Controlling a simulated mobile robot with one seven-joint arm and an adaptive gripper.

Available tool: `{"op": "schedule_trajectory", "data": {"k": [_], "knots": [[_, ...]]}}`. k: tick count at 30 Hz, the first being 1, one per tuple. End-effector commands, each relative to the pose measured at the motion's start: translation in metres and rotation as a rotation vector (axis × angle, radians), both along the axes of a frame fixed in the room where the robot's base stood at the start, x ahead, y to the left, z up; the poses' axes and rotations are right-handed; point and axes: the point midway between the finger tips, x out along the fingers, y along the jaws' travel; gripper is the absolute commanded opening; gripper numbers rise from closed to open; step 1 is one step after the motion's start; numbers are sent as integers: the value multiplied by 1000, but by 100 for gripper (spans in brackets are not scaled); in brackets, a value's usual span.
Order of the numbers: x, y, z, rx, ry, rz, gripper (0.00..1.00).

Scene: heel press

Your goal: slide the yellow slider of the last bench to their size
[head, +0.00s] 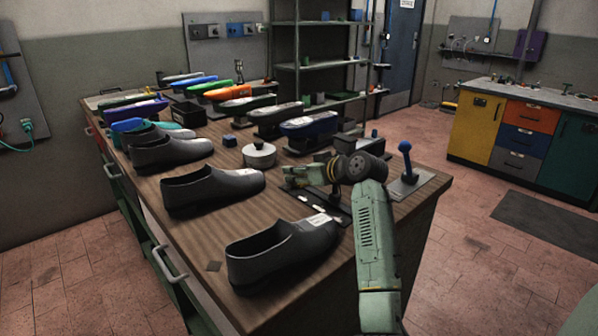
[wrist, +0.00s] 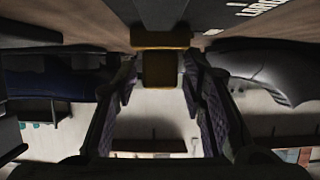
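The yellow slider (wrist: 160,70) shows in the middle of the wrist view, a small yellow block beneath a wider yellow-edged dark part. My gripper (wrist: 160,88) is open, with one dark finger on each side of the slider and a visible gap to it. In the head view my gripper (head: 298,178) is low over the near right end of the workbench, above a black device base (head: 326,207). The slider is hidden there by my gripper and arm. White printed marks show at the top of the wrist view, but I cannot read a size.
A dark shoe (head: 280,252) with a white tag stands in front of the device; more shoes line the left edge. A blue-knobbed lever (head: 405,165) stands to the right. A blue last (head: 309,124) and a grey pot (head: 259,155) are behind.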

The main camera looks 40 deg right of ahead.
Motion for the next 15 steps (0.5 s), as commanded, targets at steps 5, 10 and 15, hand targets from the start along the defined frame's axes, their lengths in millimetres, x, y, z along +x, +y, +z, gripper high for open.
{"op": "schedule_trajectory", "data": {"k": [5, 10, 15], "knots": [[0, 0, 0, 0, 0, -1, 24], [0, -1, 1, -1, -1, -3, 13], [-1, -2, 1, -2, -2, -5, 1]]}}
